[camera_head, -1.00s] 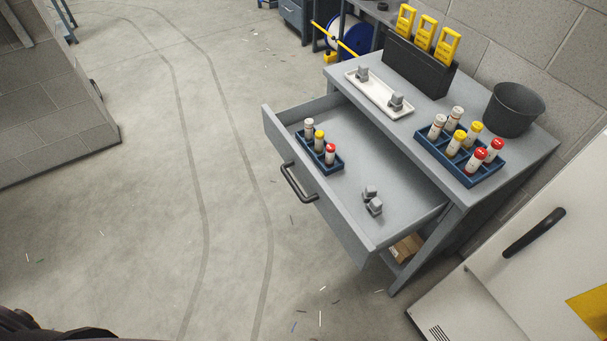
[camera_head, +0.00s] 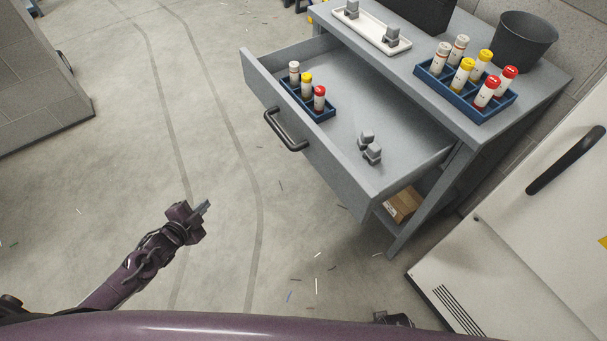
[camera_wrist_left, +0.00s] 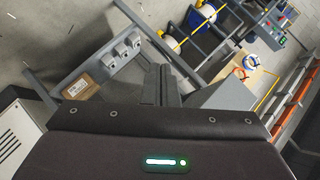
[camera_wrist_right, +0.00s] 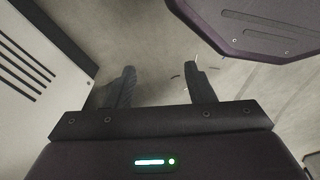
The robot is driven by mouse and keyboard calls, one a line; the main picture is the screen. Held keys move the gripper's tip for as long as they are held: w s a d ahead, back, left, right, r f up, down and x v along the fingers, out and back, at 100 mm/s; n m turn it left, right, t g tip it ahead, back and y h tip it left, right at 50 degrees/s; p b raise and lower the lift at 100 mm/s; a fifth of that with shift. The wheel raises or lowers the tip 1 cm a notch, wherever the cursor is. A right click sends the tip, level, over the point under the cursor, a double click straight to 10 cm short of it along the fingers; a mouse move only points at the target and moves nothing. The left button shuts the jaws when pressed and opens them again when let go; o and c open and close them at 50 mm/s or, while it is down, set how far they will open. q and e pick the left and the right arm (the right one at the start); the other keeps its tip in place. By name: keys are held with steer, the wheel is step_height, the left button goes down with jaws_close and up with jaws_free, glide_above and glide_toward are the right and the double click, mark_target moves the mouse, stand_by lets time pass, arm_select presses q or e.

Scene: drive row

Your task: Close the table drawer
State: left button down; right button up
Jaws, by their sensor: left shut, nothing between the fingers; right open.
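The grey table (camera_head: 520,120) has its drawer (camera_head: 345,185) pulled well out toward the left. The drawer has a dark bar handle (camera_head: 285,130) on its front. Inside it are a blue rack (camera_head: 322,113) with three capped tubes and small grey blocks (camera_head: 371,152). My left gripper (camera_head: 204,207) is over the floor, below and left of the handle, apart from the drawer. Its fingers also show in the left wrist view (camera_wrist_left: 161,85), shut and empty. My right gripper (camera_wrist_right: 162,83) is open and empty in the right wrist view, with floor beyond its fingers.
On the tabletop are a white tray (camera_head: 363,30), a second blue rack (camera_head: 465,100) of tubes and a dark bin (camera_head: 520,40). A white cabinet (camera_head: 500,240) with a dark handle stands at the right. The floor (camera_head: 110,170) left of the drawer is clear.

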arm_select(q)
steer(key=w+d+r+m+t+h+b, duration=0.1)
steer(key=w+d+r+m+h+b, duration=0.2)
steer(key=d+r+m, duration=0.15)
steer(key=m+g+h+b, duration=0.2)
steer(key=m+h+b, duration=0.3)
steer(key=m+h, duration=0.4)
glide_toward(315, 154)
steer(key=shift+m+y, duration=0.3)
steer(key=shift+m, duration=0.15)
steer(key=x, duration=0.7)
steer(key=shift+r, duration=0.15)
steer(key=shift+s, duration=0.1)
arm_select(e)
steer(key=w+a+r, duration=0.2)
steer(key=w+r, duration=0.1)
steer(key=w, duration=0.3)
steer(key=shift+w+a+r, duration=0.15)
steer(key=shift+w+r, duration=0.1)
arm_select(q)
steer(key=shift+b, duration=0.3)
